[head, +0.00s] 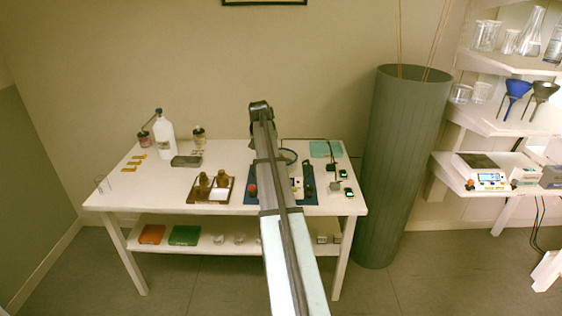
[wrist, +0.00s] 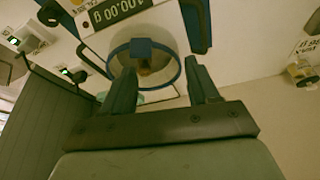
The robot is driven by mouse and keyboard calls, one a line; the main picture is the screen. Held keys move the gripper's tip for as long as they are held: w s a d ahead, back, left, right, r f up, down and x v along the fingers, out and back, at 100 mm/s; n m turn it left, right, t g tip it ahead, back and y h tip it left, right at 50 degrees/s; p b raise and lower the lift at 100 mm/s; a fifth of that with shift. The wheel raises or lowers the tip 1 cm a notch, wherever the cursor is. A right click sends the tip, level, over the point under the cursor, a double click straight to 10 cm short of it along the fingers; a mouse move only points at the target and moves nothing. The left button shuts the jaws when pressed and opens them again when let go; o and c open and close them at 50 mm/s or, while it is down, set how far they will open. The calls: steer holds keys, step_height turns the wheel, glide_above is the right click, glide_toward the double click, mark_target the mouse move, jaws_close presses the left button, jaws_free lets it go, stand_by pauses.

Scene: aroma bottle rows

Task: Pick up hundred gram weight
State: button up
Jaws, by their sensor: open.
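In the wrist view my gripper (wrist: 160,70) is open, with its two dark fingers apart and nothing held between them. A blue ring (wrist: 178,80) lies just beyond the fingertips. A small brownish object (wrist: 144,66) shows inside it; I cannot tell whether it is the hundred gram weight. A panel with large digits (wrist: 115,12) shows upside down near the ring. In the head view my arm covers the middle of the table and my gripper cannot be made out.
The white table (head: 125,195) also holds a white bottle (head: 164,137), a dark block (head: 186,161), a blue-based device (head: 308,184) partly behind my arm, and small displays (head: 348,192) at the right. A tall grey bin (head: 400,160) stands close to the table's right end.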

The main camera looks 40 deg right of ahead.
steer(key=d+r+m, duration=0.1)
steer(key=d+r, duration=0.2)
steer(key=d, duration=0.2)
steer(key=x, duration=0.5)
steer(key=s+x, duration=0.1)
steer(key=x, duration=0.1)
steer(key=shift+w+d+f, duration=0.15)
steer(key=shift+f, duration=0.3)
steer(key=shift+d+x, duration=0.2)
steer(key=shift+x, duration=2.45)
steer(key=shift+r, duration=0.1)
steer(key=shift+c, duration=0.2)
